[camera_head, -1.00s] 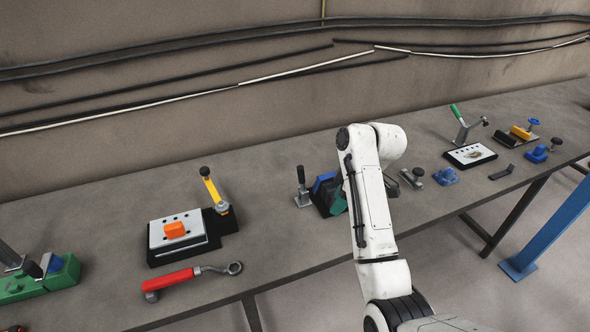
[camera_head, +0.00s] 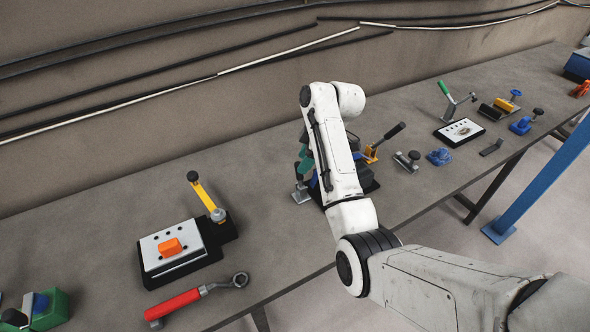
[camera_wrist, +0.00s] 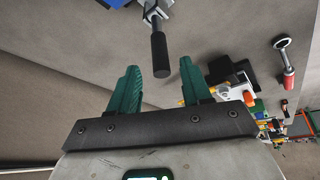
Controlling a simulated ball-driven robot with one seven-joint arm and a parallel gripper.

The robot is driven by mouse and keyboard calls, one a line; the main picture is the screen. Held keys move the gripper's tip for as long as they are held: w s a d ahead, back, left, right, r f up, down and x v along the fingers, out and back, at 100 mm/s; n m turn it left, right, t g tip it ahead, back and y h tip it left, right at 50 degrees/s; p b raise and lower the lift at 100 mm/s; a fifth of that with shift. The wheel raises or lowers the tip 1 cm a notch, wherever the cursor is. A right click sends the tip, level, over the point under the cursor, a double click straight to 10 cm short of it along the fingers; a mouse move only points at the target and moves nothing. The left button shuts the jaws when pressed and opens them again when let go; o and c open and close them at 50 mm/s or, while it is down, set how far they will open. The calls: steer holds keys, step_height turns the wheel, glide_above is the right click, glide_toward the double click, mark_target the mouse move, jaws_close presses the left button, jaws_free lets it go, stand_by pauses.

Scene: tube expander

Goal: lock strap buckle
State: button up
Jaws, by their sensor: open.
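No part is clearly recognisable as a strap buckle. My gripper shows its two green fingers spread apart in the wrist view (camera_wrist: 160,74). A metal lever device with a black handle (camera_wrist: 159,54) appears beyond them, the handle's end lined up with the gap; no contact is visible. In the head view, my gripper is mostly hidden behind my arm, with a bit of green (camera_head: 305,160) showing above the small metal base (camera_head: 300,196) of a lever device. A yellow-orange clamp with a black handle (camera_head: 371,152) stands just right of my arm, its lower part partly hidden.
The grey bench (camera_head: 262,232) holds a white plate with an orange block (camera_head: 170,247), a yellow lever (camera_head: 204,194) and a red-handled wrench (camera_head: 180,301). A green-handled lever (camera_head: 446,92) and blue parts (camera_head: 439,156) lie right. The wall (camera_head: 130,110) runs behind.

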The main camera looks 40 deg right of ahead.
mark_target(300, 176)
steer(key=x, duration=0.6)
steer(key=shift+w+f+p, duration=0.1)
steer(key=shift+f+p, duration=0.2)
steer(key=shift+p, duration=0.1)
steer(key=shift+c, duration=0.4)
jaws_close()
